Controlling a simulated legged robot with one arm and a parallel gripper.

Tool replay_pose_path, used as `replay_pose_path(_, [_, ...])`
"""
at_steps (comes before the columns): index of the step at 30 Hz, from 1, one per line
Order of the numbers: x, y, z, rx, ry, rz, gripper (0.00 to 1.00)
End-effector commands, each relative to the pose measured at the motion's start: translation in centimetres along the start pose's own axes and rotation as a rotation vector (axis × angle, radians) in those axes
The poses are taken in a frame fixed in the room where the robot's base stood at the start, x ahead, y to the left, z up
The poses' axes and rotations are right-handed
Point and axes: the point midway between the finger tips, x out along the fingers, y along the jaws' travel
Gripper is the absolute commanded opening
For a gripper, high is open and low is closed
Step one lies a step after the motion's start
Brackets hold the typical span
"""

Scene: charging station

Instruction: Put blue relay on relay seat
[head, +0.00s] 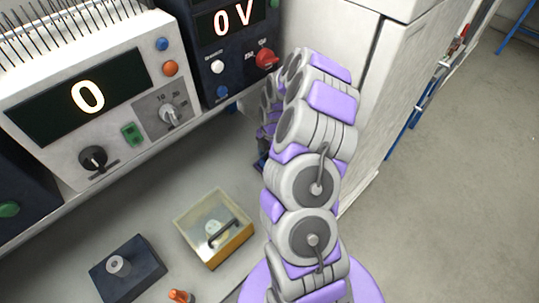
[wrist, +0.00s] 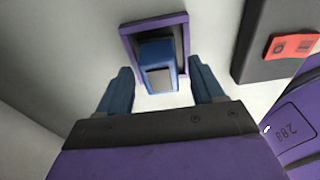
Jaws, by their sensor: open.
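The blue relay (wrist: 158,55), a small block with a grey end face, shows in the wrist view. It stands within or right against a purple rectangular frame (wrist: 128,38), which looks like the relay seat, on a pale surface. I cannot tell how deep it sits. My gripper (wrist: 160,72) is open, with one blue finger on each side of the relay and visible gaps between. In the head view my own arm hides the gripper, the relay and the seat.
A dark panel with a red label (wrist: 292,46) is at the wrist view's right. In the head view, a power supply (head: 88,95), a dark voltage unit (head: 230,50), a clear-lidded box (head: 213,228) and a dark knob block (head: 128,270) are on the left. Open floor (head: 460,200) lies right.

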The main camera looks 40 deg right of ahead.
Motion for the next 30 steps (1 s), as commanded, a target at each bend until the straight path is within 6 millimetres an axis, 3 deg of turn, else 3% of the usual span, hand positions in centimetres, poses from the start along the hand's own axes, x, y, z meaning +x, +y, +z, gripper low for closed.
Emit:
replay_pose_path(15, [-7.0,0.1,0.2,0.000,0.001,0.004,0.67])
replay_pose_path(30, [-7.2,0.0,0.1,0.000,0.002,0.001,0.67])
